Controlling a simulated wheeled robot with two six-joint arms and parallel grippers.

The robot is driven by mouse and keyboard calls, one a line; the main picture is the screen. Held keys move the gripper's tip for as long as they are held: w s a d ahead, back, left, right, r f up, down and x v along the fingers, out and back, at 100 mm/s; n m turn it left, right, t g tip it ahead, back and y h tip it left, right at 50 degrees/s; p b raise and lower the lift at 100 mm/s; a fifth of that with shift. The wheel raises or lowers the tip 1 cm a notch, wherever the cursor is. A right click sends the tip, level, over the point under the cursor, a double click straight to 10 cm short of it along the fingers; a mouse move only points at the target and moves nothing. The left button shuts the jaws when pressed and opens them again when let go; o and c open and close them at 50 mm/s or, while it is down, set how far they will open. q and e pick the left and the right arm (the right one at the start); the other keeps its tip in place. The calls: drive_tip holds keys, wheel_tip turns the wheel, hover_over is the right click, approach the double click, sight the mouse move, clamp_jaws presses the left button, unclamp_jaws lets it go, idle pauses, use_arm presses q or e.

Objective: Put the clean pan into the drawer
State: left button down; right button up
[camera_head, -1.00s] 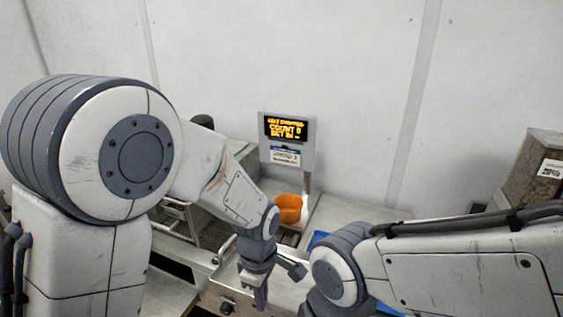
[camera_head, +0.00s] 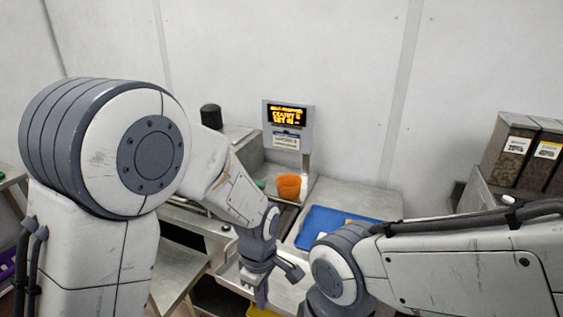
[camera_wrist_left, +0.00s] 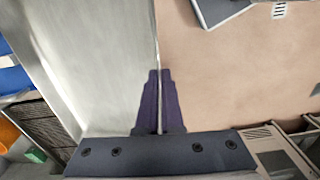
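My left gripper (camera_head: 260,298) points down at the bottom middle of the head view. In the left wrist view its two purple fingers (camera_wrist_left: 160,100) are closed, with only a thin gap, on the front edge of the pale metal drawer (camera_wrist_left: 105,60). The drawer also shows in the head view as a shallow metal tray (camera_head: 232,274), pulled out below the counter and partly hidden by my arms. I cannot make out a clean pan. My right arm crosses the lower right; its gripper is not in view.
A blue mat or tray (camera_head: 325,222) lies on the steel counter, beside an orange tub (camera_head: 290,186) below a display (camera_head: 288,120). Grey bins (camera_head: 510,150) stand at right. A steel surface (camera_head: 178,272) is at lower left. Brown floor (camera_wrist_left: 240,70) shows beside the drawer.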

use_arm(q)
drive_tip(key=w+a+f+m, duration=0.1)
drive_tip(key=a+f+m, duration=1)
drive_tip(key=a, duration=0.3)
drive_tip(key=shift+w+f+m+b, duration=0.3)
drive_tip(key=shift+f+m+b, duration=0.05)
drive_tip(key=shift+m, duration=0.45)
drive_tip(key=shift+a, duration=0.1)
idle(0.4)
